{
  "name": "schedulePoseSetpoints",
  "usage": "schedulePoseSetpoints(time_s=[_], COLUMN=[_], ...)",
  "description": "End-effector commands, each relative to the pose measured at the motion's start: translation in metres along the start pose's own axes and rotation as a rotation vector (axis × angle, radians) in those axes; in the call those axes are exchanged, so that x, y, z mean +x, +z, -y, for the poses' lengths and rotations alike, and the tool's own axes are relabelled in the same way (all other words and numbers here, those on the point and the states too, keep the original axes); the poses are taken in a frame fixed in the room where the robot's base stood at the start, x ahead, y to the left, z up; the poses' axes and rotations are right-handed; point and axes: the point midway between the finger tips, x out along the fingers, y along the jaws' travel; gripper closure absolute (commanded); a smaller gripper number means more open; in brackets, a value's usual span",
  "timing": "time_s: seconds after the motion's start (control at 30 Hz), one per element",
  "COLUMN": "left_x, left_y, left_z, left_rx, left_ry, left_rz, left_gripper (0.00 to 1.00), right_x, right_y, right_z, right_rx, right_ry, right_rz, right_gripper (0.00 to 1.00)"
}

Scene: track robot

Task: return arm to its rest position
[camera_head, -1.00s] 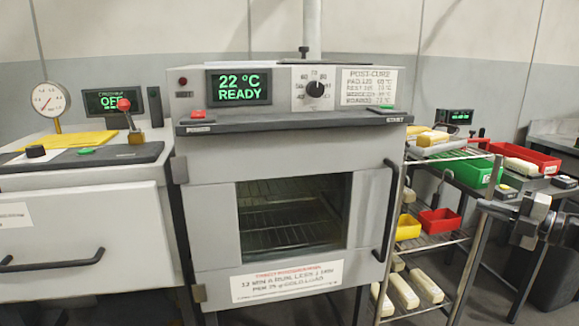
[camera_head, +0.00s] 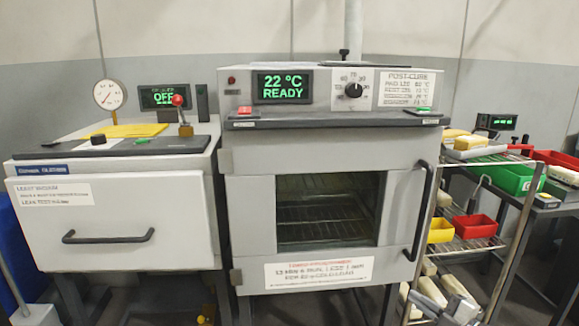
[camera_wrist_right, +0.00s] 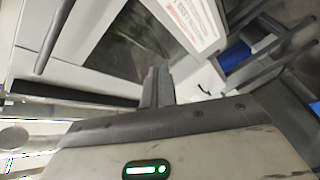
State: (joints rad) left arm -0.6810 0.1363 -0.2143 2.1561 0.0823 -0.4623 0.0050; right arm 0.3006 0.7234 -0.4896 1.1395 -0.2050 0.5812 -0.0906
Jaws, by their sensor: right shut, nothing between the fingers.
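My right gripper (camera_head: 440,298) is low in the head view, in front of the bottom of the wire shelf rack and right of the oven. In the right wrist view its two fingers (camera_wrist_right: 157,86) are together with nothing between them. The oven's window and label lie beyond the fingertips in that view, apart from them. My left gripper is in neither view.
The grey oven (camera_head: 245,160) has its door shut, and its display reads 22 °C READY. A cabinet with a handled front (camera_head: 120,205) stands to its left. The wire rack (camera_head: 515,225) to its right holds bins, including a red bin (camera_head: 475,226) and yellow bin (camera_head: 440,231).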

Motion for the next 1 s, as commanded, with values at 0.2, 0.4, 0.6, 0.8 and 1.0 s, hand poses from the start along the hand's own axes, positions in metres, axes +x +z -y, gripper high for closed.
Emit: schedulePoseSetpoints(time_s=[0.2, 0.4, 0.6, 0.8, 1.0], left_x=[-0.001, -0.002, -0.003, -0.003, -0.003], left_y=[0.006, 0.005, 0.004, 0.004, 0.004], left_z=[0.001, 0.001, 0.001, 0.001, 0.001], left_rx=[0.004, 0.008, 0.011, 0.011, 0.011], left_ry=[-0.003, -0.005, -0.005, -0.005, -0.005], left_rz=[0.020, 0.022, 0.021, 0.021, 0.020], left_gripper=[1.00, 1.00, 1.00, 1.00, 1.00], right_x=[-0.020, -0.080, -0.124, -0.133, -0.132], right_y=[-0.100, -0.173, -0.206, -0.212, -0.211], right_z=[0.139, 0.195, 0.207, 0.209, 0.209], right_rx=[0.511, 0.942, 1.161, 1.200, 1.197], right_ry=[-0.010, -0.031, -0.049, -0.055, -0.056], right_rz=[0.180, 0.443, 0.615, 0.649, 0.647], right_gripper=[1.00, 1.00, 1.00, 1.00, 1.00])
